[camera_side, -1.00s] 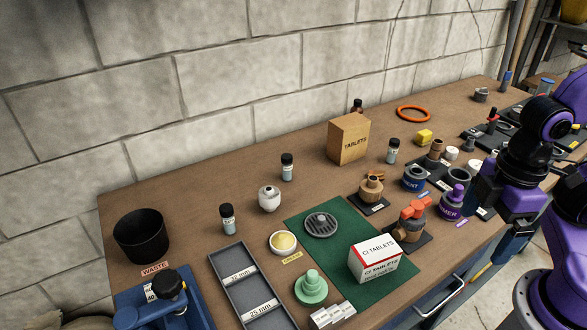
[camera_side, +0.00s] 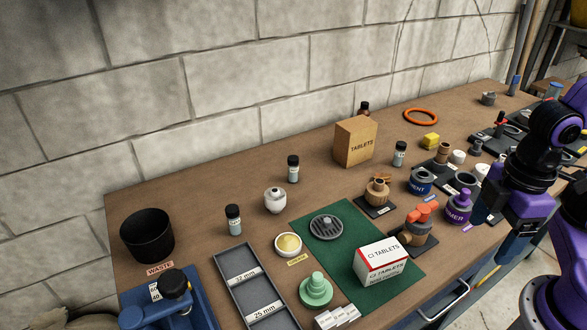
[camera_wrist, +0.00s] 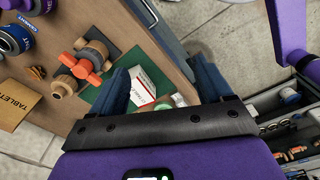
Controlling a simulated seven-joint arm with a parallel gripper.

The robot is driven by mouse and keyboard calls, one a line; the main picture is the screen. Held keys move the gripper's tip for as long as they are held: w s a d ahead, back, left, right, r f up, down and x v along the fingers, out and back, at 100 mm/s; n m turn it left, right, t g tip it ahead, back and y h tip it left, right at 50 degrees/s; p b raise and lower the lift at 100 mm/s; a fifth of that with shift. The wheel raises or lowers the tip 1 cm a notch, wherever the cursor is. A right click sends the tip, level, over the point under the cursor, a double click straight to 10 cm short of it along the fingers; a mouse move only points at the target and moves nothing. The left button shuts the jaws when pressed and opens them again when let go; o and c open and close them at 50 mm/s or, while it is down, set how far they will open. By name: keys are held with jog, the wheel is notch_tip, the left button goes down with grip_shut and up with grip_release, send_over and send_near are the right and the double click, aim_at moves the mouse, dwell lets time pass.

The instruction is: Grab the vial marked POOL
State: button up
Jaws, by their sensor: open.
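Three small vials with dark caps stand upright on the bench in the side view: a left one (camera_side: 233,220), a middle one (camera_side: 293,169) and a right one (camera_side: 399,154). Their labels are too small to read, so I cannot tell which is marked POOL. A brown bottle (camera_side: 363,109) is partly hidden behind the TABLETS box. My gripper (camera_side: 492,228) is at the right, by the bench's front edge, well apart from the vials. In the wrist view my gripper (camera_wrist: 164,78) is open and empty; no vial is clear there.
The TABLETS box (camera_side: 355,142) stands between the middle and right vials. Bare wood surrounds the middle vial.

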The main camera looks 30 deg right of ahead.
jog(key=shift+c, duration=0.8)
jog(key=shift+w, duration=0.1)
jog(key=n+t+h, duration=0.6)
jog(key=n+t, duration=0.6)
jog(key=n, duration=0.7)
send_near(291, 164)
jog(key=x, duration=0.8)
jog(key=shift+f, duration=0.1)
jog(key=shift+d+x, duration=0.15)
jog(key=shift+x, duration=1.2)
jog(key=shift+d+x, duration=0.2)
jog(key=shift+x, duration=1.15)
jog(key=c, duration=1)
